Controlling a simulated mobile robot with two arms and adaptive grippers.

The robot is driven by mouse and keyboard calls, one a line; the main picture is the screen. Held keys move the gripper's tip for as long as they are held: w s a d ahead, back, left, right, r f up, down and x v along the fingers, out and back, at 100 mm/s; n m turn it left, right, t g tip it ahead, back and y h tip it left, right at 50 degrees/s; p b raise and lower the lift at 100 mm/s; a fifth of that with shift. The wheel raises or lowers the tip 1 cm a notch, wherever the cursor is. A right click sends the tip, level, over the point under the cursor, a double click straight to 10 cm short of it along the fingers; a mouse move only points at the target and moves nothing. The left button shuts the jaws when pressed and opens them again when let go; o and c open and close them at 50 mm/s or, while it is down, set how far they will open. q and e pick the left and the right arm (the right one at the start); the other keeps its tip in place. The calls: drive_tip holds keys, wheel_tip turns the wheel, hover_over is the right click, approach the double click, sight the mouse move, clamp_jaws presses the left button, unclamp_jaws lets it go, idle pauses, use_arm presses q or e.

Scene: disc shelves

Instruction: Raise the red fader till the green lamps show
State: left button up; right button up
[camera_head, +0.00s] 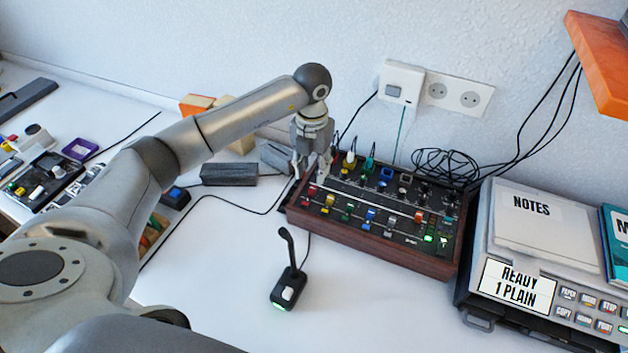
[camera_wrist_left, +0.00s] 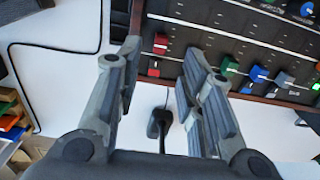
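The mixer (camera_head: 375,250) is a dark panel in a wooden case, with coloured knobs and a row of coloured fader caps. A red cap (camera_head: 311,190) sits at its left end; it shows in the left wrist view (camera_wrist_left: 160,43), with a second red piece (camera_wrist_left: 153,69) below it. An orange-red cap (camera_head: 419,216) stands further right. Green lamps (camera_head: 428,238) glow at the panel's lower right. My left gripper (camera_head: 312,172) is open over the left end; in the wrist view its fingers stand apart either side of the red cap. Contact is unclear. My right gripper is out of view.
A small microphone (camera_head: 288,285) stands in front of the mixer. A printer-like machine (camera_head: 515,288) with a notes pad is close on the right. Grey blocks (camera_head: 229,174) lie behind on the left. Cables run behind the mixer. The white table in front is mostly clear.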

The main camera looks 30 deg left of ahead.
sight(313, 188)
use_arm(q)
wheel_tip(313, 188, down, 5)
drive_tip(key=shift+w+r, duration=0.1)
drive_tip(key=shift+f+p, duration=0.35)
drive_tip(key=shift+f, duration=0.5)
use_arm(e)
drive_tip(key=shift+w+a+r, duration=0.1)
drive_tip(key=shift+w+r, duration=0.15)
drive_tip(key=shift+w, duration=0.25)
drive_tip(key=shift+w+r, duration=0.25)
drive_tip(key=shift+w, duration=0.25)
use_arm(q)
drive_tip(key=shift+c, duration=0.2)
clamp_jaws()
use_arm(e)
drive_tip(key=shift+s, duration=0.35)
